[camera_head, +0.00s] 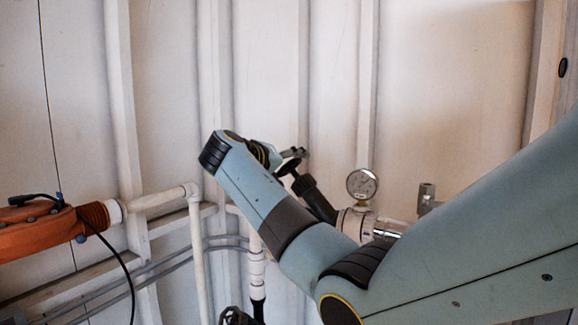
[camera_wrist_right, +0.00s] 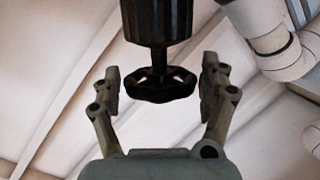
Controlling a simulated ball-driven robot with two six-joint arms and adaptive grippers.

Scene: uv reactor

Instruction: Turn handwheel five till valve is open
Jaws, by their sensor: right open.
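A black handwheel (camera_head: 288,167) sits on the end of a slanted black valve body (camera_head: 316,198) in the head view. In the right wrist view the handwheel (camera_wrist_right: 160,85) hangs on a short stem below the ribbed black body (camera_wrist_right: 157,22). No number is readable on it. My right gripper (camera_wrist_right: 161,80) is open, with one finger on each side of the wheel and a gap visible on both sides. In the head view my right gripper (camera_head: 288,154) is partly hidden behind its own wrist. My left gripper does not show.
A pressure gauge (camera_head: 362,184) stands on the white pipe fitting (camera_head: 355,223) right of the valve. An orange unit (camera_head: 38,232) with a black cable is at the left. White pipes (camera_head: 196,255) run below. A dark, unclear part (camera_head: 236,316) shows at the bottom edge.

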